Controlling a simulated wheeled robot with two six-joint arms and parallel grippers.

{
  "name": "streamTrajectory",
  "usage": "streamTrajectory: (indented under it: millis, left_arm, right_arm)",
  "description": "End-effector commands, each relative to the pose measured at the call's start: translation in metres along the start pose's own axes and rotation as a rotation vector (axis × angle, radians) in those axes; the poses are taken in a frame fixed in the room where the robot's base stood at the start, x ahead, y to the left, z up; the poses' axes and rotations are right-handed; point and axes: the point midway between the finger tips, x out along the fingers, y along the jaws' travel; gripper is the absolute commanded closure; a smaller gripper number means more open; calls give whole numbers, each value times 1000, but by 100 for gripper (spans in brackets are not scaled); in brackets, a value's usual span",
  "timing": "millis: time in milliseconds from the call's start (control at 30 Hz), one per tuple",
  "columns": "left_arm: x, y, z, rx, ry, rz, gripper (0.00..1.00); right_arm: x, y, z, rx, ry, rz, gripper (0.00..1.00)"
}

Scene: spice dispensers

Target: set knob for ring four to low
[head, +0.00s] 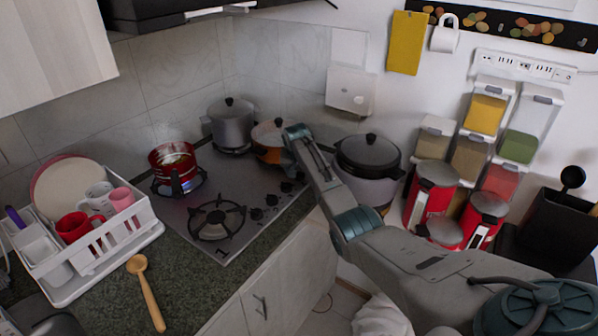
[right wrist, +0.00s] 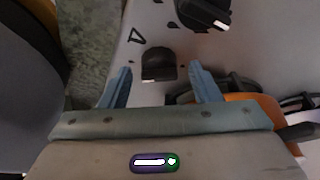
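My right gripper (head: 292,148) is over the right end of the cooktop (head: 240,182) in the head view. In the right wrist view my right gripper (right wrist: 162,88) is open, with one blue finger on each side of a dark knob (right wrist: 158,64). The knob sits between the fingertips, and contact cannot be told. A mark like a 4 is printed beside it. A second dark knob (right wrist: 203,12) with a white line lies farther off. In the head view a row of dark knobs (head: 257,214) runs along the cooktop's front edge. My left gripper is not in view.
An orange pan (head: 268,141) stands close behind my right gripper. A grey pot (head: 232,124) and a red pot (head: 173,162) stand on the cooktop. The front burner (head: 217,219) is bare. A large lidded cooker (head: 368,168) stands right of the gripper.

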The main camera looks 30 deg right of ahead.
Motion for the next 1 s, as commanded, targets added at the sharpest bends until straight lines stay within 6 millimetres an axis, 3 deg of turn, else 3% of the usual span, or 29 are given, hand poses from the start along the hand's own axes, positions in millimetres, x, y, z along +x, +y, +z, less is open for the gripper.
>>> streamTrajectory:
  millis: [367, 567, 800, 1000]
  left_arm:
    - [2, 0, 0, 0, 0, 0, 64]
    - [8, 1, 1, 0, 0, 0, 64]
    - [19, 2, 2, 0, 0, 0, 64]
    - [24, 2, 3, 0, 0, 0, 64]
  right_arm:
    - [-7, 0, 0, -1, 1, 0, 43]
    - [-35, 0, 0, 0, 4, -1, 43]
    - [-80, 0, 0, 0, 4, -1, 43]
    - [-103, 0, 0, 0, 1, 0, 43]
